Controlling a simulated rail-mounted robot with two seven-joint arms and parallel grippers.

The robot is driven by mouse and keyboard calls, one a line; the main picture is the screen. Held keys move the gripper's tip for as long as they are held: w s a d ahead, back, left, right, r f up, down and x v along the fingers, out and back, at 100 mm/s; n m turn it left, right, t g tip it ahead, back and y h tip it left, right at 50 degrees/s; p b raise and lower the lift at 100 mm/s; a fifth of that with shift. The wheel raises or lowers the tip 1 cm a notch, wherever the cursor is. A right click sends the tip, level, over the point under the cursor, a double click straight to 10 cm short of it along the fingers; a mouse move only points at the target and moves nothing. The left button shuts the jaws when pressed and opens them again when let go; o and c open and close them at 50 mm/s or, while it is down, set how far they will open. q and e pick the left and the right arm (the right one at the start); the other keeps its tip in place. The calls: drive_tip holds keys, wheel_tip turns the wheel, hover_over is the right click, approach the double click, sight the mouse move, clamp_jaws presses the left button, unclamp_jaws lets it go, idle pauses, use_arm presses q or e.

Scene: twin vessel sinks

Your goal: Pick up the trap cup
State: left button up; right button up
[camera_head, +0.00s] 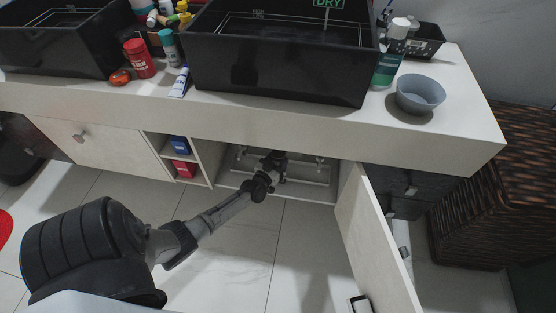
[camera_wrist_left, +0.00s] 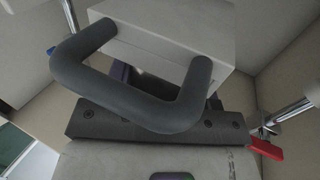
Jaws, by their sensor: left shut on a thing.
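My left arm reaches through the open cabinet under the right-hand sink. My left gripper (camera_head: 276,162) is inside, below the counter edge, shut on the trap cup. The cup itself cannot be made out in the head view, where the gripper and counter hide it. In the left wrist view a dark bent bar and a dark screwed plate cover the middle, in front of a pale block, and the fingertips are hidden. A small purplish patch shows behind the bar. My right gripper is not in view.
Metal pipes stand at both sides, with a red valve handle (camera_wrist_left: 266,149) at right in the wrist view. The cabinet door (camera_head: 375,238) stands open to the right of my arm. A shelf with blue and red boxes (camera_head: 185,168) is left. A grey bowl (camera_head: 420,92) sits on the counter.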

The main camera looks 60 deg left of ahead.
sight(275, 158)
use_arm(q)
wheel_tip(275, 158, up, 4)
drive_tip(key=p, duration=0.2)
drive_tip(key=shift+f+p, duration=0.25)
drive_tip(key=shift+p, duration=0.05)
drive_tip(key=shift+d+r+p, duration=0.2)
drive_tip(key=shift+r+p, duration=0.05)
drive_tip(key=shift+p, duration=0.1)
drive_tip(key=s+d+r+p, duration=0.5)
drive_tip(key=d+r+p, duration=0.1)
drive_tip(key=d, duration=0.3)
drive_tip(key=shift+d+p, duration=0.35)
drive_tip(key=shift+p, duration=0.5)
